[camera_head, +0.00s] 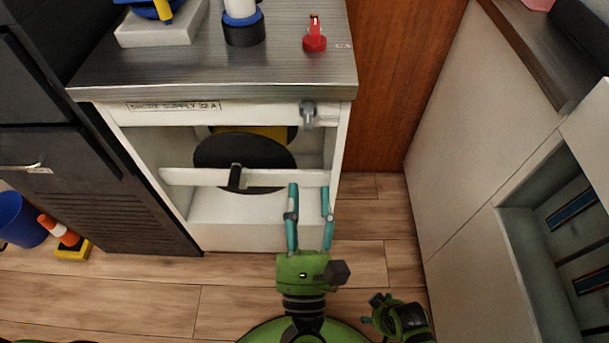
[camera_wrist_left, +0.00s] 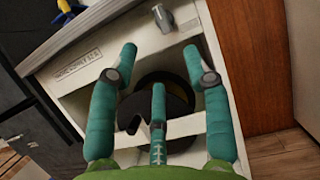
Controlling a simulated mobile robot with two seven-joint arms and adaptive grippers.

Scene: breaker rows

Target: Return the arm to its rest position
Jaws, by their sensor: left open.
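My left gripper (camera_head: 309,188) has teal fingers spread apart with nothing between them. It is in front of the open white cabinet (camera_head: 225,238), near the right part of its white crossbar (camera_head: 198,177). In the left wrist view the open fingers (camera_wrist_left: 160,62) frame the crossbar and the dark round reel behind it. A black lever (camera_head: 236,177) sits on the crossbar, left of the fingers. A grey knob (camera_head: 308,115) is on the cabinet's top rail, beside the label "SHORE SUPPLY 32 A".
On the metal counter (camera_head: 200,75) stand a red device (camera_head: 314,38), a blue and white cylinder (camera_head: 241,22) and a white block (camera_head: 160,28). A blue bucket (camera_head: 20,220) and an orange cone (camera_head: 60,232) are at the left. Pale cabinets (camera_head: 470,140) bound the right. Wooden floor is clear between.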

